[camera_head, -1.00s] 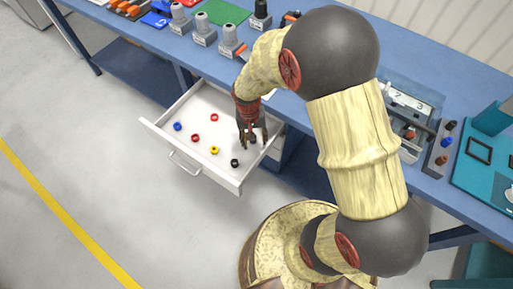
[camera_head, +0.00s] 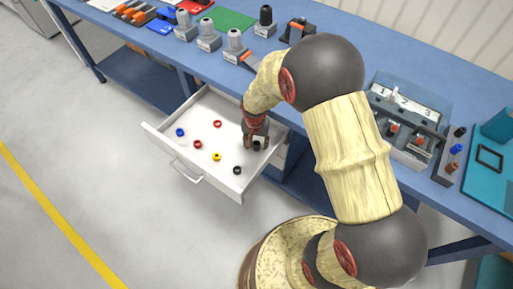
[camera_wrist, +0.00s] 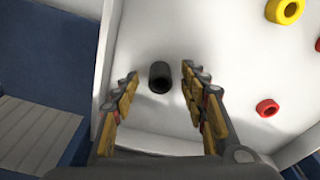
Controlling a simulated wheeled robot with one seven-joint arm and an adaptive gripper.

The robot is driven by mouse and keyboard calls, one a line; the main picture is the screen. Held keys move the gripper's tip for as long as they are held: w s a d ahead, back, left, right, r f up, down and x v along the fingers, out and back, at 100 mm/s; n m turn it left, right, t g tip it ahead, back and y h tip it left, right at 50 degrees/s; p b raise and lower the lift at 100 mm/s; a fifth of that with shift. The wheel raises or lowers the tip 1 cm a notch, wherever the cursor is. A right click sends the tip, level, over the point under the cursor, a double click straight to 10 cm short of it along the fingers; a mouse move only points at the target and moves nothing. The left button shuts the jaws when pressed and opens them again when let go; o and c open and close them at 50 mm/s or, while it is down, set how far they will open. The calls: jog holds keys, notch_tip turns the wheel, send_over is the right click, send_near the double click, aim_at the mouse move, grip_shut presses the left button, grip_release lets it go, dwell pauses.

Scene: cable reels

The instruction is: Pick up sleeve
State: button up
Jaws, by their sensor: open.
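A dark, short hollow cylinder, seemingly the sleeve (camera_wrist: 160,77), lies on the white floor of the open drawer (camera_wrist: 152,30). In the wrist view, my gripper (camera_wrist: 159,90) is open, with one finger on each side of the sleeve and visible gaps between. In the head view, my gripper (camera_head: 249,143) points down into the right part of the drawer (camera_head: 205,188). The sleeve (camera_head: 257,146) shows as a dark spot at the gripper's right, partly hidden by it.
Several rings lie apart in the drawer: blue (camera_head: 180,132), red (camera_head: 195,144), red (camera_head: 217,124), yellow (camera_head: 216,157) and black (camera_head: 237,170). The drawer's side wall (camera_wrist: 105,70) is close to the left finger in the wrist view. The blue workbench (camera_head: 215,67) stands behind.

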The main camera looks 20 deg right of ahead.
jog(key=shift+w+f, duration=0.1)
jog(key=shift+f, duration=0.35)
jog(key=shift+c, duration=0.9)
jog(key=c, duration=0.7)
jog(key=shift+r, duration=0.2)
